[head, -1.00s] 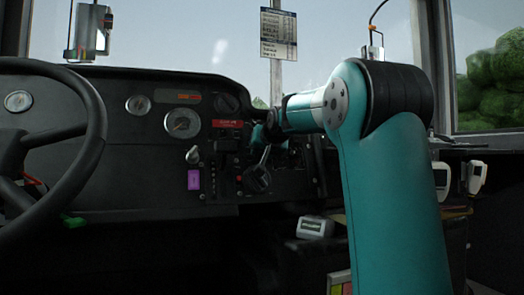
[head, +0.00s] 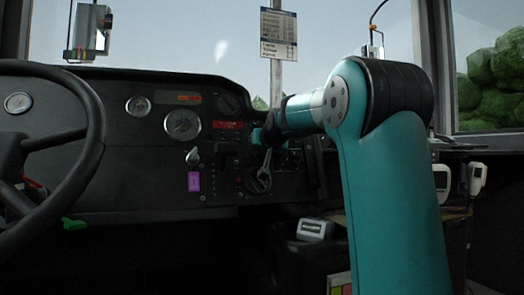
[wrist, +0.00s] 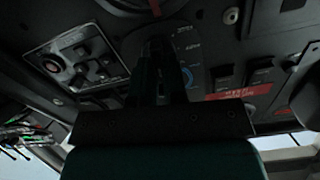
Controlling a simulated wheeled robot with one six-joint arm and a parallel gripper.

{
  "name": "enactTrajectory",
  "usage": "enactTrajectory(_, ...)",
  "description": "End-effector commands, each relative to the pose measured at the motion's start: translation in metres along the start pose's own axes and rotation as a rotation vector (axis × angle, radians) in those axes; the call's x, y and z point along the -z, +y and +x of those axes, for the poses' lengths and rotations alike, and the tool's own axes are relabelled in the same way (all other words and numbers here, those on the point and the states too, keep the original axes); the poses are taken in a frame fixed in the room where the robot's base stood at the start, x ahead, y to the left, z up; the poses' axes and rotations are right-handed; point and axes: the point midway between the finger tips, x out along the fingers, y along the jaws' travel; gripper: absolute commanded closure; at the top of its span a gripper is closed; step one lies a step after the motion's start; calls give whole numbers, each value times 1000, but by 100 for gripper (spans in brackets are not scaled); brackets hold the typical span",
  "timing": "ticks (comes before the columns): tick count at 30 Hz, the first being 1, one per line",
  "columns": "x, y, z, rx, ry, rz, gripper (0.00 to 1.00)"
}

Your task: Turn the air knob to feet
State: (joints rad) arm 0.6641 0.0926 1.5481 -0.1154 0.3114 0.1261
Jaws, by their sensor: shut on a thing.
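My gripper (head: 262,137) reaches the right part of the dark dashboard in the head view. In the wrist view its two dark fingers (wrist: 160,70) are close together over a dial plate (wrist: 188,48) with blue and white markings. The fingers are shut on the air knob, which they and the wrist hide. I cannot read which marking the knob points to.
A round black control (head: 258,181) with a pale metal lever lies just below my gripper. A red label (head: 228,125) and rocker switches (wrist: 225,78) are beside the dial. The steering wheel (head: 92,145) is at the left.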

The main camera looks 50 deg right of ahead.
Motion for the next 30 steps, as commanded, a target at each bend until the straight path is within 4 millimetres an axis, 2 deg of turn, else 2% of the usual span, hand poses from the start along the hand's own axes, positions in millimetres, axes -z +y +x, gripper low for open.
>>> enactTrajectory(30, -3, -9, -1, -27, -1, -938, 100)
